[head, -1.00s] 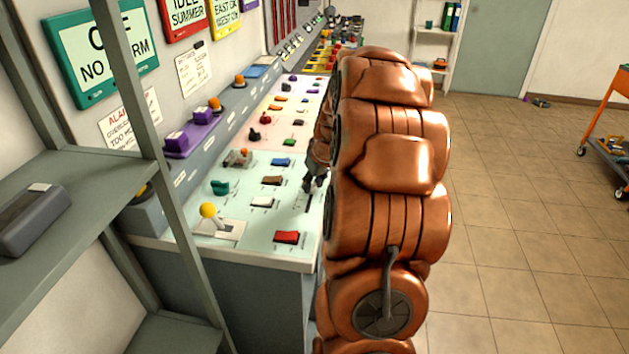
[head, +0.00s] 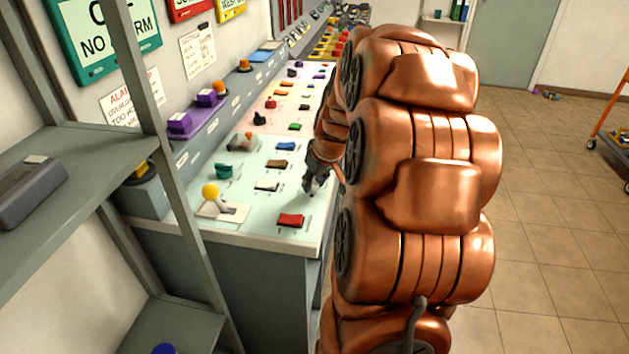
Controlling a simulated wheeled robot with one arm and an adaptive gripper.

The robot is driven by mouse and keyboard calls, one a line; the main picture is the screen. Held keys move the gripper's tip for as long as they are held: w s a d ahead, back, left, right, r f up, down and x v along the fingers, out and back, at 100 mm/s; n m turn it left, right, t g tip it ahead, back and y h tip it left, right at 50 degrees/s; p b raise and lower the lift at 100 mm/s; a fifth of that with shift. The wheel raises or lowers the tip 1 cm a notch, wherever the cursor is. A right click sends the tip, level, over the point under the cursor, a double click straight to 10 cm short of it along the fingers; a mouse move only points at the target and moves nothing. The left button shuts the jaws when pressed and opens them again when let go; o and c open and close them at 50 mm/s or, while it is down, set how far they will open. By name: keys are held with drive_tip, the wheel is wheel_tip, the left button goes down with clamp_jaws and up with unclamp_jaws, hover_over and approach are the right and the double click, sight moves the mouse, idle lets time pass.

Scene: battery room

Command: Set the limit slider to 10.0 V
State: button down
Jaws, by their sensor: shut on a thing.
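My gripper (head: 313,186) is low over the right edge of the pale green panel section (head: 258,203), beside the white rocker switch (head: 267,185) and beyond the red rocker switch (head: 291,220). It points down at the panel and is shut on the limit slider's knob. The knob, most of the slot and any scale marks are hidden by the fingers or too small to read. I cannot read the slider's value from here.
A yellow-ball lever (head: 210,191), a teal knob (head: 224,170) and a blue rocker switch (head: 285,146) stand on the same panel. A grey shelf rack (head: 155,130) rises at the left front. Tiled floor (head: 545,190) to the right is clear.

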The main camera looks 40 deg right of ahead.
drive_tip(key=c, duration=0.9)
unclamp_jaws()
drive_tip(key=shift+s+a, duration=0.15)
drive_tip(key=shift+a, duration=0.05)
drive_tip(key=shift+o, duration=0.2)
drive_tip(key=v, duration=1.2)
